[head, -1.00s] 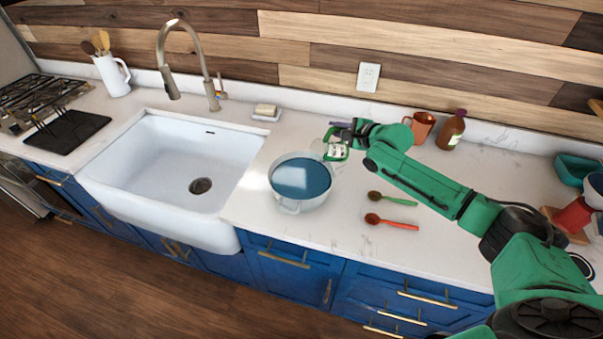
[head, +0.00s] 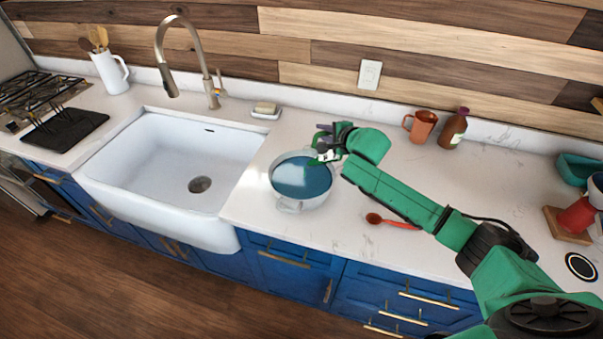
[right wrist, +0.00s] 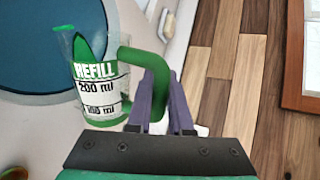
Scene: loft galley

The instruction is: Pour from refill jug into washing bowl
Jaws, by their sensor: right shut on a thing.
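The washing bowl (head: 312,205) is pale, with blue liquid inside, and stands on the counter right of the sink. Its blue liquid (right wrist: 40,40) fills the upper left of the right wrist view. My right gripper (head: 326,148) is at the bowl's back right rim. In the right wrist view, my right gripper (right wrist: 160,112) is shut on the green handle of the refill jug (right wrist: 98,88). The jug is clear, marked REFILL with ml lines, with green showing inside. It overlaps the bowl's edge in that view. In the head view it is mostly hidden. My left gripper is not in view.
A red spoon (head: 392,222) lies right of the bowl. A soap dish (head: 265,112) sits behind, near the tap (head: 205,70). An orange mug (head: 421,126) and brown bottle (head: 453,128) stand at the back. The sink (head: 165,165) is empty.

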